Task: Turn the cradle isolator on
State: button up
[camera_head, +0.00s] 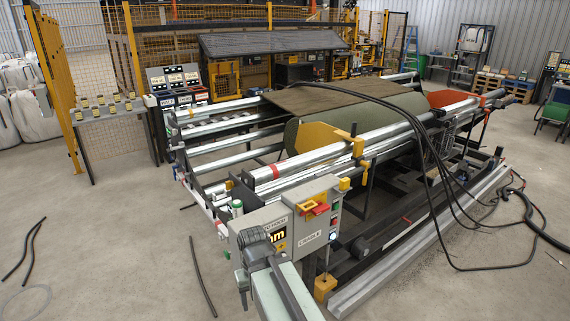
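The cradle isolator (313,208) is a red handle on a yellow plate, on the upper right part of a grey control box (290,245) labelled "CRADLE". The handle looks roughly crosswise, but its exact setting is too small to read. My arm reaches up from the bottom edge, and its dark end, with my gripper (255,246), is in front of the box's lower left part, left of and below the isolator. The fingers cannot be made out, so their opening is unclear. Part of the box's display with orange characters is hidden by my arm.
Small buttons and lamps (334,235) line the box's right side. Behind it is the cradle frame with metal rollers (310,165) and a green turf roll (370,125). Black cables (450,205) hang over the right side. Open concrete floor (110,230) lies left.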

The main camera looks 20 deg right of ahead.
aim_at(322, 208)
jog(key=z, duration=1)
jog(key=k, duration=0.75)
jog(key=u, duration=1.05)
jog(key=i, duration=1)
jog(key=z, duration=0.05)
